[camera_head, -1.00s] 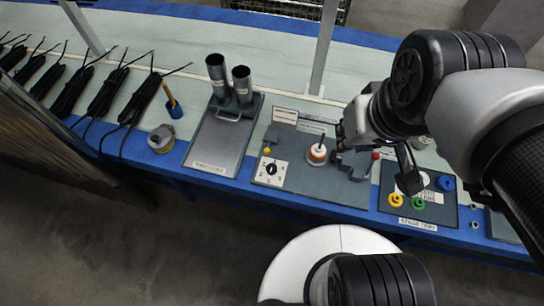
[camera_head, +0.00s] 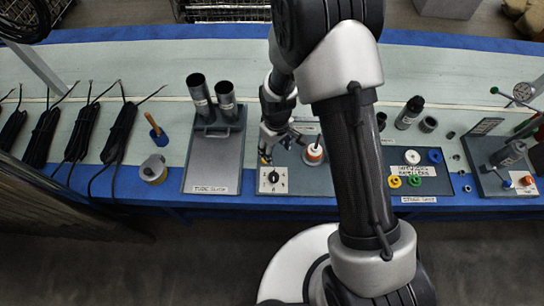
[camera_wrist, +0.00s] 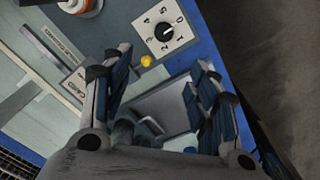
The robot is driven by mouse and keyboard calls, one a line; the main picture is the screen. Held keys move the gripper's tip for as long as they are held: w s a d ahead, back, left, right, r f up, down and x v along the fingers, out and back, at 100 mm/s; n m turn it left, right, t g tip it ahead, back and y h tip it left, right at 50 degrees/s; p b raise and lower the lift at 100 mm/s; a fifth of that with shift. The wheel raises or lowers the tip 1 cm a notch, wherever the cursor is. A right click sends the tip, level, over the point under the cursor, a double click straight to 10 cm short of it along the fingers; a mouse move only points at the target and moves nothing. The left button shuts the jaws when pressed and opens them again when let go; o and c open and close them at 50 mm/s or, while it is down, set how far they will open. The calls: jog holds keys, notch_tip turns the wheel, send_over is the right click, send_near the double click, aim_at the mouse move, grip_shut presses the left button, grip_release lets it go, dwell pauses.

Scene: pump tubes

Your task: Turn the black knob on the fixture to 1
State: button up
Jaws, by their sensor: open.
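The black knob (camera_wrist: 164,31) sits in the middle of a white dial plate (camera_wrist: 148,18) with numbers from 0 up printed around it. I cannot surely tell which number it points at. In the head view the knob (camera_head: 274,177) is at the front left corner of the grey fixture (camera_head: 310,182). My gripper (camera_wrist: 163,62) is open and empty, its fingers spread, with the knob beyond the fingertips in the wrist view. In the head view my gripper (camera_head: 266,152) hangs just behind and left of the knob, apart from it.
A yellow button (camera_wrist: 147,60) is between my fingertips in the picture, close to the dial. A white and orange jar (camera_head: 314,153) stands right of my gripper. A tray with two grey tubes (camera_head: 227,100) is to the left.

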aim_at(274, 176)
jog(key=f+b, duration=0.1)
jog(key=f, duration=0.5)
jog(key=f+b, duration=0.2)
jog(key=f, duration=0.5)
jog(key=f+b, duration=0.1)
jog(key=f, duration=0.6)
jog(key=shift+s+a, duration=0.15)
jog(key=shift+s, duration=0.1)
jog(key=shift+c, duration=0.4)
jog(key=c, duration=1)
